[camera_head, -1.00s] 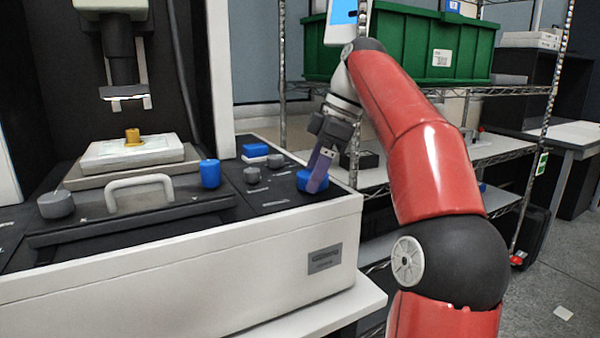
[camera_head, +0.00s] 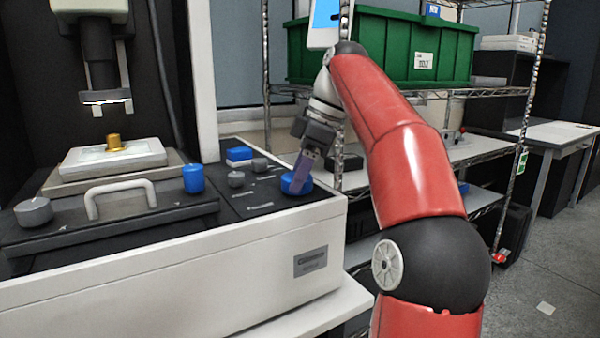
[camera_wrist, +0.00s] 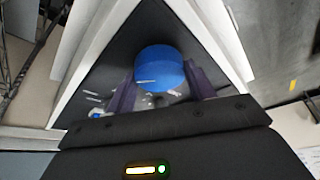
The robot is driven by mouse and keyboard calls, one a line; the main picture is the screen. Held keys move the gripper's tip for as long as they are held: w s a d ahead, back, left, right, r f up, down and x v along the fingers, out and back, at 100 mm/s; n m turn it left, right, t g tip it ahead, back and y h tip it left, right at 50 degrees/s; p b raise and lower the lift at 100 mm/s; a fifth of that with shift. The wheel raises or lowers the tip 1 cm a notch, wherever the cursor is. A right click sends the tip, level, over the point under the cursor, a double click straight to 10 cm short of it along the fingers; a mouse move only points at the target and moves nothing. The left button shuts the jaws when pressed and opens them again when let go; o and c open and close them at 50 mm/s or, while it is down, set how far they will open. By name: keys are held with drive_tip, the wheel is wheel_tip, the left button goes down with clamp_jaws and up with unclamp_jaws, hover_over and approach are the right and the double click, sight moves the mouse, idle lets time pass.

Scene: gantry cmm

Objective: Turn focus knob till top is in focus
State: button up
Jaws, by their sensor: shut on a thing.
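A round blue knob (camera_head: 297,183) sits on the black panel at the right end of the white machine. My gripper (camera_head: 300,180) reaches down to it from the upper right, shut on the knob. In the wrist view the blue knob (camera_wrist: 159,67) lies between the two purple fingers of my gripper (camera_wrist: 160,85), and its label is blurred. A brass-coloured piece (camera_head: 114,142) stands on the white stage plate (camera_head: 90,160) under the machine's optical head (camera_head: 105,97). No screen showing focus is readable.
A blue cylindrical knob (camera_head: 193,178), a grey knob (camera_head: 34,212), small grey knobs (camera_head: 236,179) and a blue button (camera_head: 239,154) share the machine. A wire rack (camera_head: 450,92) with a green bin (camera_head: 385,50) stands behind my arm.

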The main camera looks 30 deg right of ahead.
drive_tip(key=m+t+h, duration=0.1)
drive_tip(key=m, duration=0.2)
drive_tip(key=shift+s+a+m+b, duration=0.1)
drive_tip(key=shift+m+b, duration=0.25)
drive_tip(key=shift+m, duration=0.05)
drive_tip(key=m+t+h, duration=0.1)
drive_tip(key=m, duration=0.2)
drive_tip(key=shift+a+m, duration=0.1)
drive_tip(key=shift+m, duration=0.2)
drive_tip(key=m+h+p, duration=0.1)
drive_tip(key=m, duration=0.2)
drive_tip(key=shift+a+m, duration=0.1)
drive_tip(key=shift+m, duration=0.2)
drive_tip(key=m+h, duration=0.1)
drive_tip(key=m, duration=0.2)
drive_tip(key=shift+a+m+h, duration=0.1)
drive_tip(key=shift+m+h, duration=0.2)
drive_tip(key=shift+h, duration=0.1)
drive_tip(key=m+h, duration=0.1)
drive_tip(key=m, duration=0.1)
drive_tip(key=m+h, duration=0.1)
drive_tip(key=m, duration=0.2)
drive_tip(key=shift+a+g, duration=0.1)
drive_tip(key=shift+g, duration=0.2)
drive_tip(key=shift+m+g+h, duration=0.3)
drive_tip(key=shift+m+g, duration=0.15)
drive_tip(key=shift+m, duration=0.95)
drive_tip(key=shift+m+g+h, duration=0.3)
drive_tip(key=shift+m+g, duration=0.15)
drive_tip(key=shift+m, duration=0.95)
